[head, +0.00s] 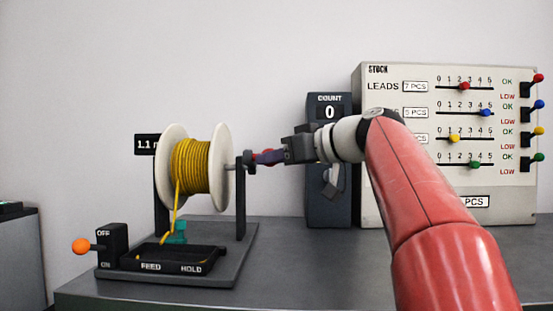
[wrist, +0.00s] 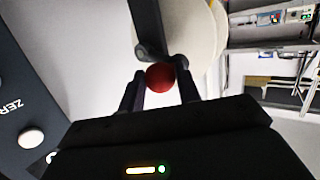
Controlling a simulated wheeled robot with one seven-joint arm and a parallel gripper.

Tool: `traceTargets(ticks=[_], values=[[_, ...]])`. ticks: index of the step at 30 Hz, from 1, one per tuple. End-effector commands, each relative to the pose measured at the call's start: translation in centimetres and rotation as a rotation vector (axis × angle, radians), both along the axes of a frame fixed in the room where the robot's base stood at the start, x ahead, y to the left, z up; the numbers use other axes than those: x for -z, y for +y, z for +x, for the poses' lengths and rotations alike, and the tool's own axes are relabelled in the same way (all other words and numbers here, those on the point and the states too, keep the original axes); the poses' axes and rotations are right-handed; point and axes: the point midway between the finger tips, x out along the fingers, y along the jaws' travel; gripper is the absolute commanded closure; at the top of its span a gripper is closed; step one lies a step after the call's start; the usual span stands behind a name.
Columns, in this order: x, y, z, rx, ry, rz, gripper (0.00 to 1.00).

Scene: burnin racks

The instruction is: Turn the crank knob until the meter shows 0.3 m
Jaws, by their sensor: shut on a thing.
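The red crank knob (head: 264,157) sits at the end of the crank on the right side of the reel stand. My gripper (head: 270,157) reaches it from the right and is shut on it. In the wrist view the red knob (wrist: 160,77) lies between the two fingers, at the end of the dark crank arm (wrist: 147,25). The reel (head: 193,165) has white flanges and carries yellow cable.
A black tray (head: 165,262) marked FEED and HOLD lies in front of the reel, beside an OFF/ON switch with an orange ball (head: 81,246). A COUNT box (head: 330,212) reading 0 and a STOCK panel (head: 400,190) stand behind my arm.

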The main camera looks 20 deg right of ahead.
Motion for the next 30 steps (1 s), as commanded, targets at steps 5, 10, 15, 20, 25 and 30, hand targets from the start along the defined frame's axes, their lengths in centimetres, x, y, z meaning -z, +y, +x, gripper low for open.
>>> traceTargets(ticks=[5,10,15,20,25,30], values=[[0.3,0.0,0.0,0.001,-0.001,-0.001,0.89],[1.4,0.0,-0.1,0.001,-0.001,-0.001,0.89],[2.6,0.1,-0.3,0.001,-0.001,-0.001,0.89],[2.8,0.1,-0.4,0.002,-0.001,-0.001,0.89],[2.6,0.1,-0.4,0.002,-0.001,-0.001,0.89],[3.0,0.1,-0.3,0.002,-0.001,-0.001,0.89]])
